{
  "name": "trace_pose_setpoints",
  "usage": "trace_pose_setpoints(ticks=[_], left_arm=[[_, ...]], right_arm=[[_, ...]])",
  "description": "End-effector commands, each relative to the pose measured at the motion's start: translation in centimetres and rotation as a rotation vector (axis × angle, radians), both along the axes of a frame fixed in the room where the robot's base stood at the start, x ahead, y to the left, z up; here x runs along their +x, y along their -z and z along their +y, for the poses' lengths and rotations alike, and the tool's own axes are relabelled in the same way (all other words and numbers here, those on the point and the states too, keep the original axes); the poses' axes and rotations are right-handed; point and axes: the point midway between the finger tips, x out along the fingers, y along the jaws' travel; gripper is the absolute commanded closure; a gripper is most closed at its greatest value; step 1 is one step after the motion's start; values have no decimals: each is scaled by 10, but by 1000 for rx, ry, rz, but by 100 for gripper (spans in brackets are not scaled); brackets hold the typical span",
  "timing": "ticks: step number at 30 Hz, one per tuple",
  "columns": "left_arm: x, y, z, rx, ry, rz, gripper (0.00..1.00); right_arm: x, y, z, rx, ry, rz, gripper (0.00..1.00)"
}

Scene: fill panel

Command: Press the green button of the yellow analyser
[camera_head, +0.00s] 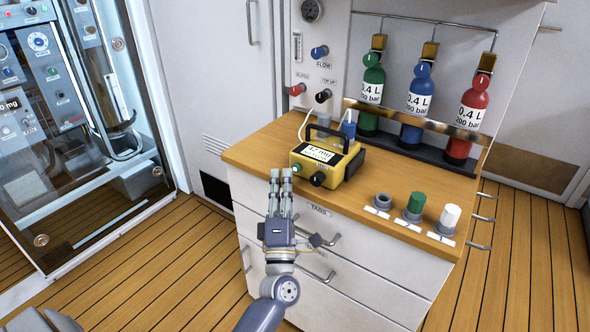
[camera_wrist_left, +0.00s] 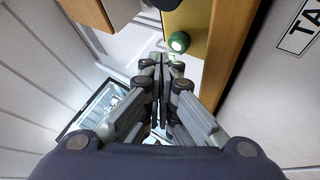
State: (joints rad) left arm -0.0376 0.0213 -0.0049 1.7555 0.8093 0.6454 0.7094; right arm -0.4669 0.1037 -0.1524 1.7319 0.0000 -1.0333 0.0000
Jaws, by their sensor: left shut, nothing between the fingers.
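The yellow analyser (camera_head: 327,160) stands on the wooden worktop near its left front edge, with a dark handle on top and a display facing front. Its green button (camera_head: 297,168) is at the left of its front, beside a black knob (camera_head: 317,179). The green button also shows in the left wrist view (camera_wrist_left: 179,41), just beyond the fingertips. My left gripper (camera_head: 280,174) is shut and empty, its fingertips in front of and slightly left of the button in the head view. Whether they touch it I cannot tell. My right gripper is not in view.
The wooden worktop (camera_head: 254,152) tops a white drawer cabinet. Several gas bottles, including a blue one (camera_head: 418,102), stand at the back. Small green (camera_head: 414,204) and white (camera_head: 450,216) cylinders stand at the right front. A glass-fronted cabinet (camera_head: 100,150) is at the left.

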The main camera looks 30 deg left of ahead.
Motion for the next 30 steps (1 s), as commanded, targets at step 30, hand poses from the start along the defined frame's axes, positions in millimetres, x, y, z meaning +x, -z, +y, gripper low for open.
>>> trace_pose_setpoints(ticks=[30], left_arm=[[13, 0, -1, 0, 0, 0, 100]], right_arm=[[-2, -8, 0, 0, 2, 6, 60]])
